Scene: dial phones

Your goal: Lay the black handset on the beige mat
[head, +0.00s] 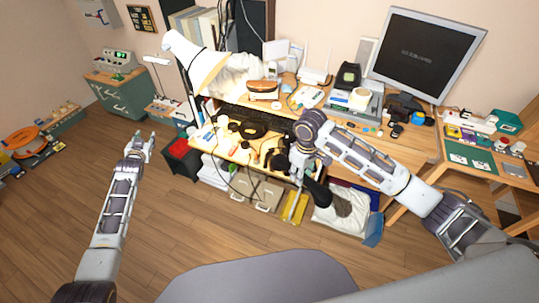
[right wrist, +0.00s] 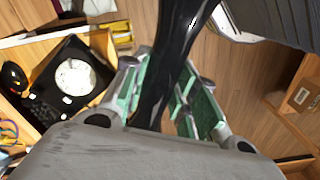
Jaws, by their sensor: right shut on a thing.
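My right gripper (head: 301,168) is over the front edge of the low wooden desk shelf. It is shut on the black handset (right wrist: 178,42), which runs between its green-padded fingers in the right wrist view. In the head view the dark handset (head: 318,191) slants down past the desk's front edge, partly hidden by the gripper. A black dial phone with a white dial (right wrist: 76,77) lies beside it in the right wrist view. I cannot make out the beige mat for certain. My left gripper (head: 143,143) is open and empty, above the floor at the left.
The low shelf (head: 231,154) is crowded with small items and a dark object (head: 249,129). A keyboard (head: 262,117), a white lamp (head: 195,62) and a monitor (head: 425,54) stand behind. Boxes (head: 252,191) fill the space underneath.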

